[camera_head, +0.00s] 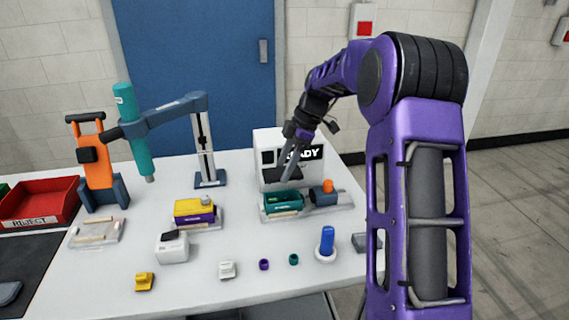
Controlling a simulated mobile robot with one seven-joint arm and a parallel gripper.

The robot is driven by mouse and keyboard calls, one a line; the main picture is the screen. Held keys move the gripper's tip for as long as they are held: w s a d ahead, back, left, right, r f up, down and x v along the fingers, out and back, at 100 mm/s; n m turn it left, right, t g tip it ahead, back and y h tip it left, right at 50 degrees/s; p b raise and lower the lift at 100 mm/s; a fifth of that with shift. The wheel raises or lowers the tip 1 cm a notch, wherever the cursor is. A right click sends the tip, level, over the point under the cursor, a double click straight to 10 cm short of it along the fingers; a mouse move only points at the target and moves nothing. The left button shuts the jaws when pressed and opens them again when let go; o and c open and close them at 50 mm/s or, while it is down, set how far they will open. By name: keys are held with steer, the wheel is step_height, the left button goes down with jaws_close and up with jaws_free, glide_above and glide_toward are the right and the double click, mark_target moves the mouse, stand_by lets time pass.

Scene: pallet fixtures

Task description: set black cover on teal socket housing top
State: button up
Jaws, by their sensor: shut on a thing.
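The teal socket housing (283,203) lies on a pale pallet fixture (338,208) at the right of the table, in front of a white machine. My gripper (292,164) reaches down from the upper right and is shut on the black cover (283,175). The black cover is dark and flat and shows just above and behind the housing's top in the picture. I cannot tell whether it touches the housing. The fingertips are small and partly lost against the cover and the machine.
The white machine (264,148) stands close behind the gripper. A grey-blue connector with an orange knob (327,187) sits right of the housing. A yellow and purple housing (194,211), a white block (172,247) and small parts lie left and in front. A teal tool (133,135) hangs at left.

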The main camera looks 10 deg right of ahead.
steer(key=shift+f+b, duration=1.55)
steer(key=shift+f, duration=1.1)
steer(key=shift+f+b, duration=0.55)
steer(key=shift+f, duration=0.2)
steer(key=o, duration=1.4)
steer(key=p+v, duration=0.2)
steer(key=v, duration=1.5)
steer(key=shift+d+r, duration=0.15)
steer(key=shift+r, duration=0.05)
steer(key=shift+w, duration=0.15)
